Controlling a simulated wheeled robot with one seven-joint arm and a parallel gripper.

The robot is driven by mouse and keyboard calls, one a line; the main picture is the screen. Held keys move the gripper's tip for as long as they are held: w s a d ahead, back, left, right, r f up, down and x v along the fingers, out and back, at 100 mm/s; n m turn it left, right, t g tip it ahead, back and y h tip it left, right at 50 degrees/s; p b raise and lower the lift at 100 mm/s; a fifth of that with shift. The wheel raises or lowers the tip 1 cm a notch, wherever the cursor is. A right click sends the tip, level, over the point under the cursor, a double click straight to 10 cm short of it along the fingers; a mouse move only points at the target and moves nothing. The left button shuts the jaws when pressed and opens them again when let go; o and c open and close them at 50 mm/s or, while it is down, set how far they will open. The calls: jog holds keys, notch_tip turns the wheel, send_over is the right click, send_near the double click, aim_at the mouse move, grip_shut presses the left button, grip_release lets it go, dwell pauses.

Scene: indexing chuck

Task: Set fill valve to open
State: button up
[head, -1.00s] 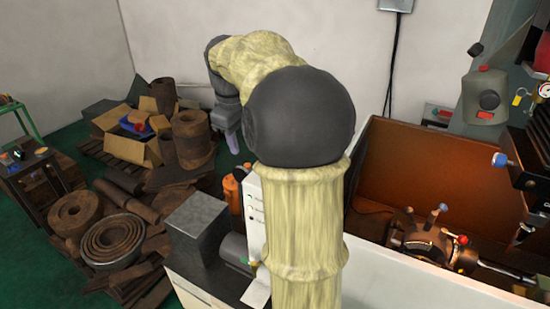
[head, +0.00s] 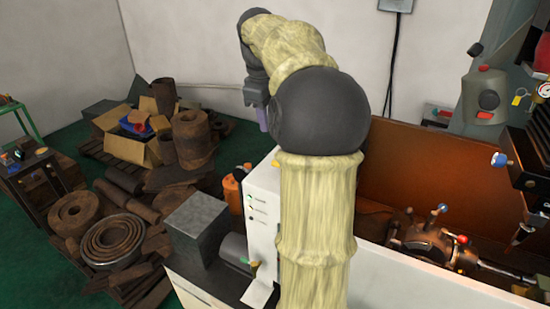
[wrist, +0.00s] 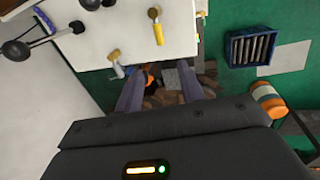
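A white panel (wrist: 110,30) fills the top of the wrist view. It carries a yellow handle (wrist: 157,27) and a tan handle (wrist: 115,62); I cannot tell which, if either, is the fill valve. The white cabinet also shows in the head view (head: 262,212), with small labels and a yellow-green lever (head: 248,263) low on it. My gripper (wrist: 162,74) is open and empty, its two purple fingers apart below the panel's edge.
Black knobs (wrist: 55,38) stick out at the wrist view's left. An orange bottle (head: 232,192) stands behind the cabinet, beside a grey box (head: 197,222). A brown-walled machine bay (head: 440,175) with a chuck (head: 428,243) lies right. Rusty scrap covers the floor left.

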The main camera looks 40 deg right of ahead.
jog(key=d+f, duration=0.1)
jog(key=f, duration=0.3)
jog(key=f+p, duration=0.1)
jog(key=f, duration=0.4)
jog(key=w+d+f, duration=0.1)
jog(key=f, duration=0.4)
jog(key=shift+d+f+p, duration=0.2)
jog(key=shift+d+p, duration=0.15)
jog(key=shift+p, duration=0.05)
grip_shut()
